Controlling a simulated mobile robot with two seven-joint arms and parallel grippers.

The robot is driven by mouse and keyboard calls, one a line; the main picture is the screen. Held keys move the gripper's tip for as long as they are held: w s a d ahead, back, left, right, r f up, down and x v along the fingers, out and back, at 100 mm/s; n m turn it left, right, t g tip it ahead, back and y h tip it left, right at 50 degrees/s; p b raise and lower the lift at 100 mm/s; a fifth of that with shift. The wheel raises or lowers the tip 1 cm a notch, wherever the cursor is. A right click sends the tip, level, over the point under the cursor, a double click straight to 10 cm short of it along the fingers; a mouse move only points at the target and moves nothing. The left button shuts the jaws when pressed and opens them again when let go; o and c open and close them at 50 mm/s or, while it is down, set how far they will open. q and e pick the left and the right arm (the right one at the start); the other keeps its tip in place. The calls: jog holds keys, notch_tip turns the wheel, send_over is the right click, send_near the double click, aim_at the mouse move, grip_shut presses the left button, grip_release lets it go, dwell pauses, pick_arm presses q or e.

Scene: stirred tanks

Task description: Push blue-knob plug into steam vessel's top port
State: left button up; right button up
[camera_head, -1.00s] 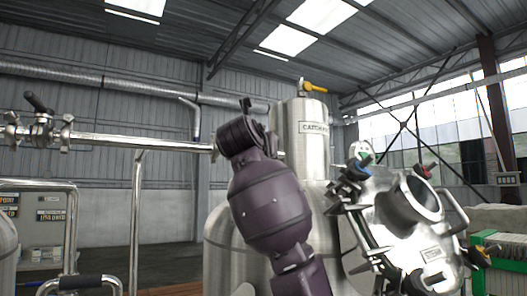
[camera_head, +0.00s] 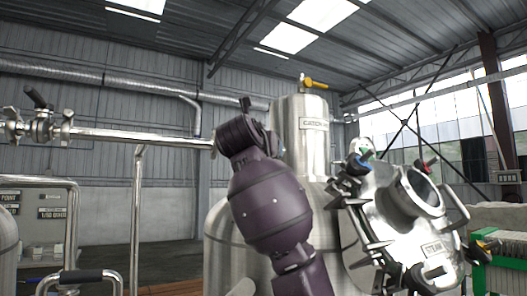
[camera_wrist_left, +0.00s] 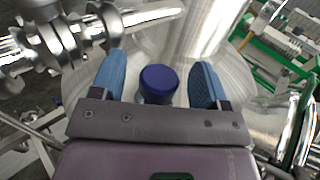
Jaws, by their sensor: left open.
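In the left wrist view my left gripper (camera_wrist_left: 160,85) is open, its two blue fingers on either side of a dark blue round knob (camera_wrist_left: 159,79). Gaps show between knob and fingers; what is under the knob is mostly hidden. In the head view my purple left arm rises in the middle, and its gripper is not visible there. The steel steam vessel (camera_head: 405,240), labelled STEAM, stands tilted at the right, with a wide round opening (camera_head: 424,190) and small blue and red parts on top. I cannot tell which is its top port. My right gripper is not in view.
A steel vessel labelled CATCH (camera_head: 302,150) stands behind my arm, close to the steam vessel. A steel pipe (camera_head: 140,138) runs to it from the left. A green rack (camera_head: 490,268) is at the far right. Open floor shows at the back left.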

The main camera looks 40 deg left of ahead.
pick_arm(q)
jog(key=shift+s+d, duration=0.25)
jog(key=shift+s, duration=0.15)
jog(key=v, duration=0.9)
jog(key=shift+s+d+b, duration=0.15)
jog(key=shift+s+b, duration=0.2)
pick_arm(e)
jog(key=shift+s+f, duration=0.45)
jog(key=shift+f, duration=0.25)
pick_arm(q)
jog(key=shift+r, duration=0.1)
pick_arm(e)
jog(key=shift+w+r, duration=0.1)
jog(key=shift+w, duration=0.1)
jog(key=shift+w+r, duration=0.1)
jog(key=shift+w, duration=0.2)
